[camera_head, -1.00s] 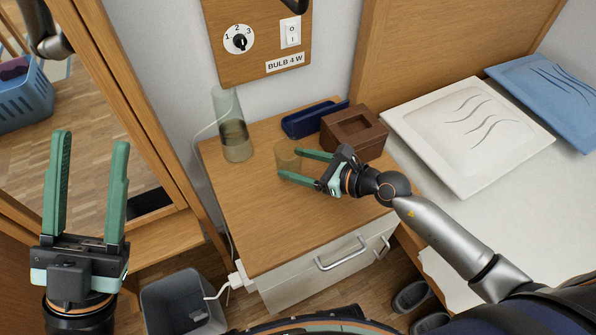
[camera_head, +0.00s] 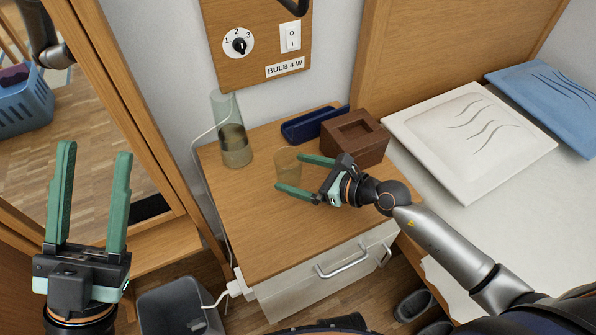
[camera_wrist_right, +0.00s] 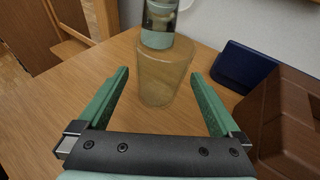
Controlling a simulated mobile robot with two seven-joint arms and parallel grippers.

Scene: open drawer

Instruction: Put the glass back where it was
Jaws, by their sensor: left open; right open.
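The glass (camera_head: 288,170) is an amber see-through tumbler standing upright on the wooden top of the nightstand (camera_head: 262,232). In the right wrist view the glass (camera_wrist_right: 163,75) stands just ahead of and partly between my open fingers, with a gap on each side. My right gripper (camera_head: 291,174) is open and empty, with its fingertips beside the glass; it also shows in the right wrist view (camera_wrist_right: 160,88). My left gripper (camera_head: 92,160) is open and empty, held up at the left, away from the nightstand.
A clear carafe (camera_head: 235,145) with liquid stands behind the glass. A blue tray (camera_head: 315,124) and a brown box (camera_head: 354,140) sit at the back right. The nightstand's front left top is clear. A drawer handle (camera_head: 343,259) faces front; a grey bin (camera_head: 178,308) stands below.

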